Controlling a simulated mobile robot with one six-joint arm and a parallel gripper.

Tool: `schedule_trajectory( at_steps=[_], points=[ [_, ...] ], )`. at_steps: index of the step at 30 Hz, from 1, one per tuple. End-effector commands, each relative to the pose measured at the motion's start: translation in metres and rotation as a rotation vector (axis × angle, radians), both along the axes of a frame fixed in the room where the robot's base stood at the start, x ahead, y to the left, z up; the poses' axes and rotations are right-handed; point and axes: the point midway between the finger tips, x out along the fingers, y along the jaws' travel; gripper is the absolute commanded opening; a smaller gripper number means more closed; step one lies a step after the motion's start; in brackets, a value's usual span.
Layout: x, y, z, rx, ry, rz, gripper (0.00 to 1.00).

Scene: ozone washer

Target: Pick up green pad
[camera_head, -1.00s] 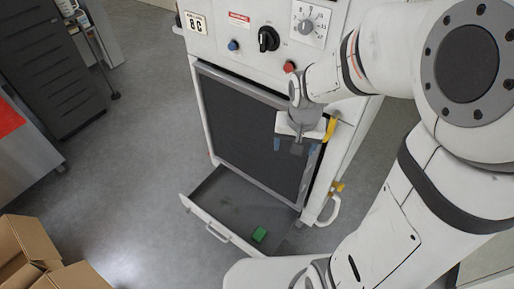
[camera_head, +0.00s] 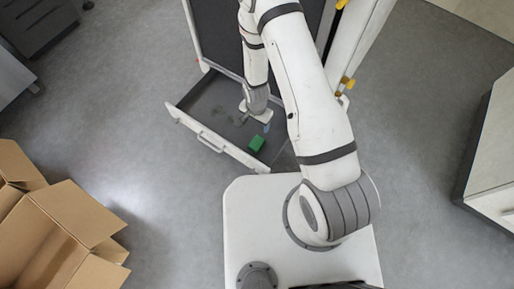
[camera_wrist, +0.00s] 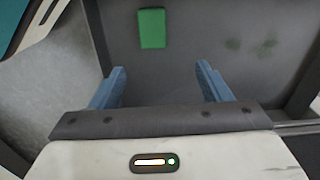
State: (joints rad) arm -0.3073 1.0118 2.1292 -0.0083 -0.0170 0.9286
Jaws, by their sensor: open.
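The green pad (camera_head: 257,143) is a small green block lying on the floor of the open grey drawer, near the drawer's front right. In the wrist view the green pad (camera_wrist: 152,28) shows at the top, beyond the fingertips and a little left of the middle between them. My gripper (camera_wrist: 162,78) is open, with two blue fingers apart and nothing between them. In the head view my gripper (camera_head: 257,122) hangs over the drawer, just behind the pad. The drawer (camera_head: 215,140) is pulled out from the bottom of the washer.
The washer's dark front panel (camera_head: 225,40) rises behind the drawer. Open cardboard boxes (camera_head: 85,215) stand at the lower left. A pale cabinet (camera_head: 495,150) stands at the right edge. The grey floor between the boxes and the drawer is clear.

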Motion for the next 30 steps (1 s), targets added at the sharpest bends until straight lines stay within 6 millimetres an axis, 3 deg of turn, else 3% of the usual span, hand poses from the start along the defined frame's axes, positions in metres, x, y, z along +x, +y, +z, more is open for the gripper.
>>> schedule_trajectory(
  at_steps=[1, 6, 20, 27, 30],
  points=[
    [-0.007, 0.001, -0.027, -0.004, 0.010, -0.010, 0.71],
    [-0.019, 0.004, -0.063, -0.005, 0.016, -0.043, 0.71],
    [-0.020, 0.002, -0.109, -0.005, 0.018, -0.052, 0.71],
    [-0.018, 0.000, -0.145, -0.005, 0.018, -0.051, 0.71],
    [-0.018, 0.000, -0.149, -0.005, 0.016, -0.051, 0.71]
  ],
)
